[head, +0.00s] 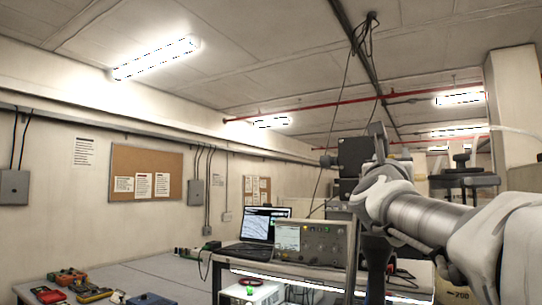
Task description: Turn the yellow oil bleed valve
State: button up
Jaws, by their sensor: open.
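I do not see a yellow oil bleed valve or a sealed cylinder that I can make out in the head view. My arm reaches in from the right edge, and its pale wrist is right of centre, in front of the workbench instruments. Dark parts show above and below the wrist, but I cannot make out the gripper's fingers or what is between them. A white unit (252,293) with a small red ring (250,282) and a green light stands low in the middle, cut by the bottom edge.
A laptop (262,224) and a beige instrument (310,243) stand on the middle bench. A grey table (160,280) at the lower left holds red, yellow and blue devices. A cardboard box (453,292) is at the lower right. Cables hang from the ceiling behind my arm.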

grip_shut()
dwell(0.3)
